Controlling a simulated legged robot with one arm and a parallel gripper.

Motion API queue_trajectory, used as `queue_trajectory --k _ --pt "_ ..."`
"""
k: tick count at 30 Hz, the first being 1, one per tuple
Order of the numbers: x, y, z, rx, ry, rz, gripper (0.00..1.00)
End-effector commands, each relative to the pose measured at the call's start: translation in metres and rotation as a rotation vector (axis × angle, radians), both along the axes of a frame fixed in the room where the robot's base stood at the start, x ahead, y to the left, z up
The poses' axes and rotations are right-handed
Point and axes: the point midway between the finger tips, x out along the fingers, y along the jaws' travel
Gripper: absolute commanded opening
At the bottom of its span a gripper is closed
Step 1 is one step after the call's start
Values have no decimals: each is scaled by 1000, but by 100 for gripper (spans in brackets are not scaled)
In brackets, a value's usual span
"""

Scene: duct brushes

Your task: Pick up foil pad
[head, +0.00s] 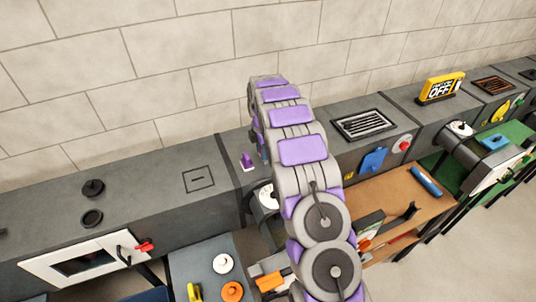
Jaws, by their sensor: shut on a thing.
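My arm rises through the middle of the head view and bends over toward the grey duct by the wall. Its far end is hidden behind my own arm links, so my gripper's fingers do not show. I cannot make out a foil pad. A small purple upright piece (247,161) stands on the duct just left of the arm's far end. What lies directly behind the arm is hidden.
A duct (140,205) runs along the block wall. Right of the arm are a vent grille (363,124), a blue piece (373,160) and a yellow OFF sign (440,88). A brown board (388,192) holds a blue cylinder (426,181). A grey table (195,263) carries small parts.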

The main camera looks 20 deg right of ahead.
Motion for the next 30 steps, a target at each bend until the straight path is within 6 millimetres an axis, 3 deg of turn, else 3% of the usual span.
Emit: queue_trajectory --k 8,18,30 --pt "0 0 4 0 -1 0 0" --pt "1 0 37 -1 -3 0 0" --pt "-34 9 41 0 -1 0 0"
